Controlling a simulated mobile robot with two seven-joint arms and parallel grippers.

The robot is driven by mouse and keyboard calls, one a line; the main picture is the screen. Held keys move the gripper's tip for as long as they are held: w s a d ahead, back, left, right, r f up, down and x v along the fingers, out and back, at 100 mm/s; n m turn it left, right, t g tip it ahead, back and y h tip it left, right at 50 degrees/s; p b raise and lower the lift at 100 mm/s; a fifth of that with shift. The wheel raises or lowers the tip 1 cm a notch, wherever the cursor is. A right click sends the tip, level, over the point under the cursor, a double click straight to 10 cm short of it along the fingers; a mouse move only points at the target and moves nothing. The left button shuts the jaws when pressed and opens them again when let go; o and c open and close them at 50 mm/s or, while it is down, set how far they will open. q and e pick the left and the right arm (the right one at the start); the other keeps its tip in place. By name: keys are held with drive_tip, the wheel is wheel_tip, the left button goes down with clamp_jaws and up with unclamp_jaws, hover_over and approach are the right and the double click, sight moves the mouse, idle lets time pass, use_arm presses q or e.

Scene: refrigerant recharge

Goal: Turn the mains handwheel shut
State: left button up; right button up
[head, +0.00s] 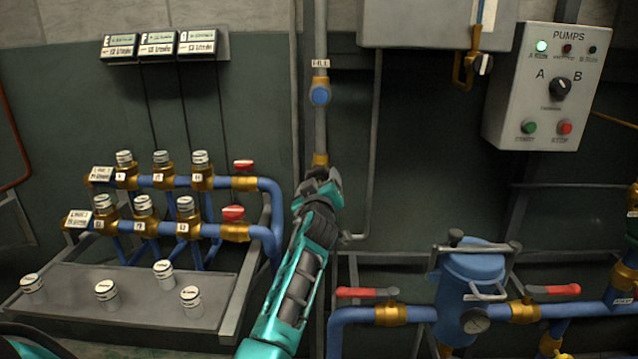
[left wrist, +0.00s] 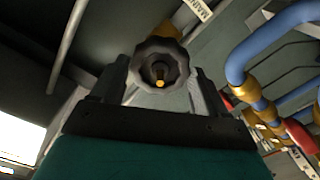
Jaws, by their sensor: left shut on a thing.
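The mains handwheel (left wrist: 160,64) is a dark, lobed knob with a brass-coloured centre. In the left wrist view it sits between the two fingers of my left gripper (left wrist: 160,88), which are shut on its rim. A label that seems to read MAINS (left wrist: 199,10) is just beyond it. In the head view my left gripper (head: 318,188) reaches up to the grey vertical pipe (head: 320,125), just below a brass fitting (head: 320,159). It mostly hides the handwheel there. My right gripper is not in view.
Left are blue manifold pipes (head: 150,181) with red handles and white-capped valves, above a grey tray (head: 135,301) with several loose caps. At right are a blue strainer (head: 470,285) with red lever valves and a PUMPS box (head: 545,85).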

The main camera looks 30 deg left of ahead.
use_arm(q)
drive_tip(key=c, duration=0.3)
drive_tip(key=shift+m+p, duration=0.35)
drive_tip(key=shift+m, duration=0.65)
drive_tip(key=m, duration=0.2)
drive_tip(key=shift+m, duration=0.4)
drive_tip(key=m+p, duration=0.1)
drive_tip(key=m, duration=0.1)
drive_tip(key=shift+r+m, duration=0.1)
drive_tip(key=shift+m, duration=0.2)
drive_tip(key=shift+m+p, duration=0.35)
drive_tip(key=shift+m, duration=0.65)
